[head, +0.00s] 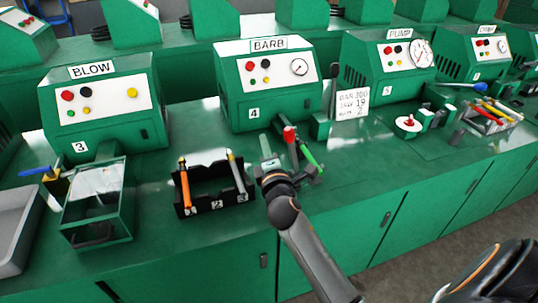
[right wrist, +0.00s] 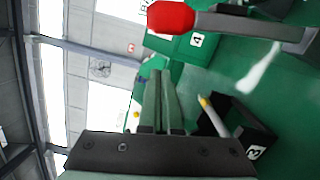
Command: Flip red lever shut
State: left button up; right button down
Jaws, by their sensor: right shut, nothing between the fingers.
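The red lever is a grey bar with a red knob (head: 289,133), standing roughly upright in front of the BARB machine (head: 268,75). In the right wrist view its red knob (right wrist: 170,17) is at the top, with the grey bar running off to the right. My right gripper (head: 266,145) is just left of the lever in the head view. Its fingers (right wrist: 160,80) are shut and empty, and appear apart from the lever. The lever's base is partly hidden by my right gripper. My left gripper is not in view.
A green-handled item (head: 311,154) lies close right of the lever. A black rack (head: 214,204) with orange and grey pens stands left of my gripper. A sign (head: 352,104) stands behind right. The green bench is clear towards its front edge right of the lever.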

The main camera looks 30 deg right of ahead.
aim_at(291, 151)
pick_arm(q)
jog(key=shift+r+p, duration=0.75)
pick_arm(e)
jog(key=shift+s+d+r, duration=0.1)
jog(key=shift+s+d, duration=0.15)
jog(key=shift+d, duration=0.3)
jog(key=shift+s+d+r, duration=0.15)
jog(key=shift+s+d, duration=0.15)
jog(key=shift+d, duration=0.3)
jog(key=shift+s+d+r, duration=0.1)
jog(key=shift+s+d, duration=0.15)
jog(key=shift+d, duration=0.3)
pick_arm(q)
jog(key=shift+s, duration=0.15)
pick_arm(e)
jog(key=shift+w, duration=0.1)
